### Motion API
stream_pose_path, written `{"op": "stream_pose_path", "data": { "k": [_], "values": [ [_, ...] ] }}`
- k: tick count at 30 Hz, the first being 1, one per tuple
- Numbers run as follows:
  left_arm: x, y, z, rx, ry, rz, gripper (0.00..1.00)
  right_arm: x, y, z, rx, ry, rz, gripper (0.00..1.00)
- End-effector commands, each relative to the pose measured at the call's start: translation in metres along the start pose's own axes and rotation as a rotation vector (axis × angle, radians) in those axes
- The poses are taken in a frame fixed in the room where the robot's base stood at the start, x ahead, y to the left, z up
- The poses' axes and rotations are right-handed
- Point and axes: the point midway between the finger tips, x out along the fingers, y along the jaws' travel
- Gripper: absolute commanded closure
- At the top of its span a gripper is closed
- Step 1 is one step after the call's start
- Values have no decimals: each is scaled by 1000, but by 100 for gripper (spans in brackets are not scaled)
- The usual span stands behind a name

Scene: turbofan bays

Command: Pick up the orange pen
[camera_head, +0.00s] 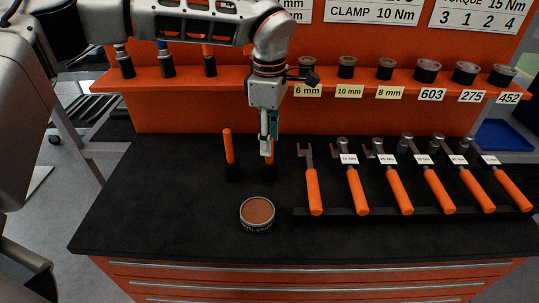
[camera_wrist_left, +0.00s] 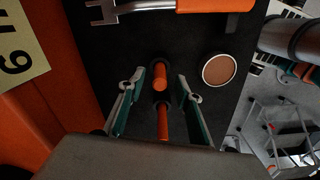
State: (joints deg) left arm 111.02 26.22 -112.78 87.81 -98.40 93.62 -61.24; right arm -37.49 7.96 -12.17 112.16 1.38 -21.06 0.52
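Two orange pens stand upright in small black holders on the dark bench top. The left pen (camera_head: 229,147) is clear in the head view; it shows lower in the wrist view (camera_wrist_left: 163,122). The right pen (camera_head: 269,158) is partly hidden behind my left gripper (camera_head: 268,147). In the wrist view my left gripper (camera_wrist_left: 160,86) is open, its two green-grey fingers spread on either side of the right pen (camera_wrist_left: 160,79), with gaps visible on both sides. My right gripper is not in view.
A round tin (camera_head: 257,213) with a brown top stands in front of the pens. A rack of several orange-handled wrenches (camera_head: 314,191) lies to the right. Behind is an orange shelf (camera_head: 190,78) with sockets and labelled cups. The bench's left part is clear.

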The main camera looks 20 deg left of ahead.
Motion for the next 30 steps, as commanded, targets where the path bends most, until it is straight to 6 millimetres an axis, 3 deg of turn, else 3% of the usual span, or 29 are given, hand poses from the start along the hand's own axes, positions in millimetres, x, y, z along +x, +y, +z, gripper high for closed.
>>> {"op": "stream_pose_path", "data": {
  "k": [8, 17, 21, 30],
  "values": [
    [37, -2, 0, -1, 0, -3, 66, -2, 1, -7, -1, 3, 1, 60],
    [42, -1, 0, -1, 0, 0, 66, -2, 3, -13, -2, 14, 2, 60],
    [42, -2, 0, -1, 0, 0, 100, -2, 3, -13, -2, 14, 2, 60],
    [42, -1, 0, -1, 0, 0, 100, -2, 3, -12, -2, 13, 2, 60]
  ]
}}
